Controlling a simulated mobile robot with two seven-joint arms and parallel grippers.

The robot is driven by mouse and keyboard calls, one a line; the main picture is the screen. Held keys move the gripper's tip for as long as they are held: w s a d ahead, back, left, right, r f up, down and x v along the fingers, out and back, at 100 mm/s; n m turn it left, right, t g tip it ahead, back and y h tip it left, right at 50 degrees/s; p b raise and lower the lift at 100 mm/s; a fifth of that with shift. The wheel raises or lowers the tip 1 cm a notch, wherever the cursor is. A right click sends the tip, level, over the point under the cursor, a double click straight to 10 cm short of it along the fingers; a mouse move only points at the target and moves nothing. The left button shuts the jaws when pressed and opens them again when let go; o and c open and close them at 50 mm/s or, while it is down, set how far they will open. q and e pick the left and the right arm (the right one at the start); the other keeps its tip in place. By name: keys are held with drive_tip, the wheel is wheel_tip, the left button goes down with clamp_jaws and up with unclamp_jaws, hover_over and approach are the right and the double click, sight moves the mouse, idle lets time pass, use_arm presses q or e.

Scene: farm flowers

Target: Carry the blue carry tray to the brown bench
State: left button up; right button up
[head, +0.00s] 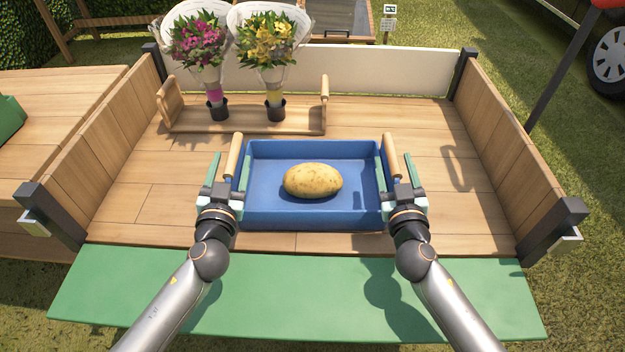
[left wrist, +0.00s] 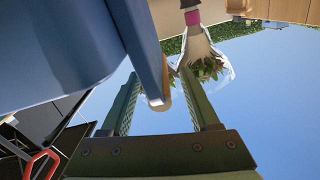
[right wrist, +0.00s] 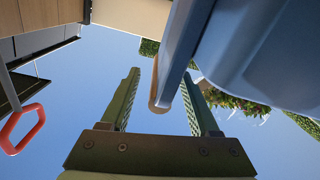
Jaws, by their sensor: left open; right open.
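The blue carry tray (head: 310,218) sits on the wooden bed of a cart, with a potato (head: 313,181) lying in it. It has a wooden handle on each side. My left gripper (head: 226,172) is open at the tray's left handle (head: 234,155); in the left wrist view the handle (left wrist: 157,100) shows between the open fingers. My right gripper (head: 400,170) is open at the right handle (head: 390,156), which shows between the fingers in the right wrist view (right wrist: 160,100). I cannot tell whether either finger touches. I cannot make out the brown bench for certain.
Wooden side boards (head: 508,150) and a white back board (head: 380,70) edge the bed. The green front flap (head: 300,290) is down. A wooden surface (head: 50,100) is at left.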

sight(233, 150)
use_arm(q)
drive_tip(key=shift+w, duration=1.7)
use_arm(e)
drive_tip(key=shift+w, duration=1.7)
use_arm(q)
clamp_jaws()
use_arm(e)
clamp_jaws()
use_arm(q)
drive_tip(key=shift+r, duration=0.2)
use_arm(e)
drive_tip(key=shift+r, duration=0.2)
